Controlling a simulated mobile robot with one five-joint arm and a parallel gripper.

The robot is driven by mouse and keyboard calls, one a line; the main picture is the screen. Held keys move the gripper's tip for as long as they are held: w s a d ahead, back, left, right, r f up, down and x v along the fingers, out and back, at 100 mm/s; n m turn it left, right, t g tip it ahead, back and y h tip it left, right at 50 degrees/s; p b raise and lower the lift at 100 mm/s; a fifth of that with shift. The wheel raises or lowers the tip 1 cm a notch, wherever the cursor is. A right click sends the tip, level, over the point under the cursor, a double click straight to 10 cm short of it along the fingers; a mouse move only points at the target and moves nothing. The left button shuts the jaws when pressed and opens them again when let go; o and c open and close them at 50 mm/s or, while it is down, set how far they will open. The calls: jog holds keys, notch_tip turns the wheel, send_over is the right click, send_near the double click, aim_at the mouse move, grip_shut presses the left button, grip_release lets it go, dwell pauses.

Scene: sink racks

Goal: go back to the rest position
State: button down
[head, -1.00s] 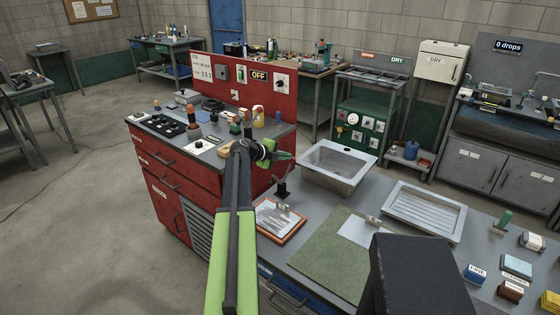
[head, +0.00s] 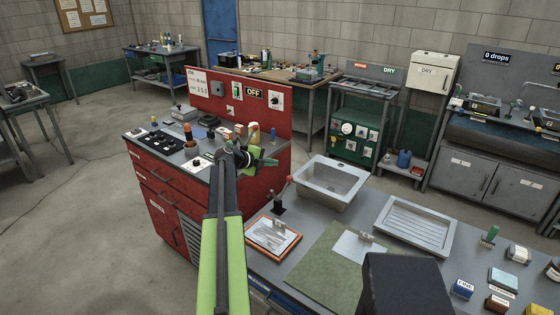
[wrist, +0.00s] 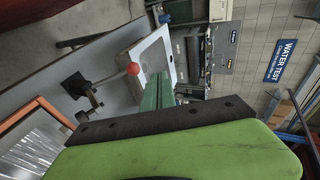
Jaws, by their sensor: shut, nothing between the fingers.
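My gripper (head: 268,162) is shut and empty at the end of my outstretched arm. In the head view it is in the air, by the right end of the red cabinet (head: 188,192) and left of the white sink (head: 330,184). In the wrist view its green fingers (wrist: 158,92) are together and point toward the sink (wrist: 153,58). A red ball-topped lever (wrist: 133,69) shows close beside the fingers there. I cannot tell whether they touch.
Small boxes (head: 463,288) and a green-handled brush (head: 490,236) are at the right. Open floor (head: 90,230) lies to the left.

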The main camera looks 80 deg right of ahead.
jog(key=r, duration=0.1)
jog(key=w+a+r+p, duration=0.1)
jog(key=r, duration=0.1)
jog(key=shift+w+a+p, duration=0.3)
jog(key=shift+w+p, duration=0.05)
jog(key=shift+w, duration=0.05)
